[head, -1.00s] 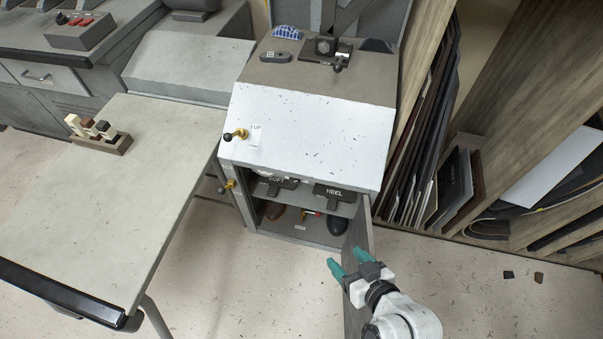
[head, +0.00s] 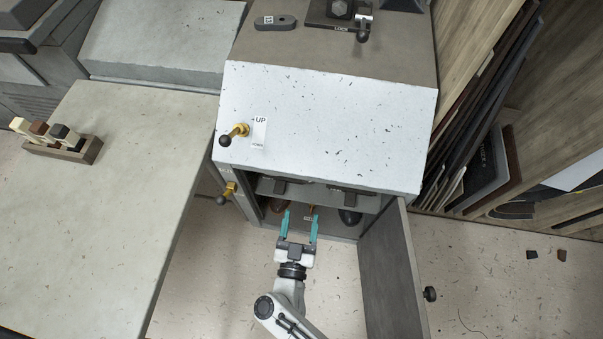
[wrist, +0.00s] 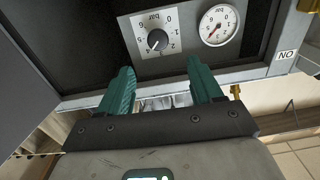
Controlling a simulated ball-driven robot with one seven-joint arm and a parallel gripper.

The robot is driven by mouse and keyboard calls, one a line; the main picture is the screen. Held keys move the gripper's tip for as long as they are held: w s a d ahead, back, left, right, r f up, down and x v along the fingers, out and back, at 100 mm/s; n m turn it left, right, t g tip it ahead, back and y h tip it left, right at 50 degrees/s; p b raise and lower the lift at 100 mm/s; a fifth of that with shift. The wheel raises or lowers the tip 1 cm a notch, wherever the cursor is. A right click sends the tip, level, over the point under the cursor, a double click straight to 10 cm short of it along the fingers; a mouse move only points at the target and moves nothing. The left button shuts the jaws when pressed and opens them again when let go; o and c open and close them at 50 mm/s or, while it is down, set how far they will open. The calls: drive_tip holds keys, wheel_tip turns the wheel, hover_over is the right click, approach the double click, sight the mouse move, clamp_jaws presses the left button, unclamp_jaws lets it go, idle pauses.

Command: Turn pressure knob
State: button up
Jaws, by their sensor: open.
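The pressure knob (wrist: 157,40) is a round black knob with a pale pointer line, on a light plate with a numbered scale in the wrist view. A round white pressure gauge (wrist: 218,25) with a red needle is to its right. The knob is not visible in the head view. My gripper (head: 300,215) is at the cabinet opening, its two teal fingers apart and empty. In the wrist view my gripper (wrist: 159,68) has the knob ahead, in line with the gap between the fingertips. No contact with the knob shows.
The cabinet door (head: 390,270) stands open right of my arm. A lever (head: 235,135) marked UP is on the white front, with another brass lever (head: 227,193) below left. A grey table (head: 100,200) fills the left. Dark objects sit inside the cabinet.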

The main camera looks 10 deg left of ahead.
drive_tip(key=w+b, duration=0.2)
drive_tip(key=w, duration=0.8)
drive_tip(key=shift+w+d+b, duration=0.2)
drive_tip(key=shift+w+b, duration=0.2)
drive_tip(key=shift+f, duration=0.1)
drive_tip(key=c, duration=1)
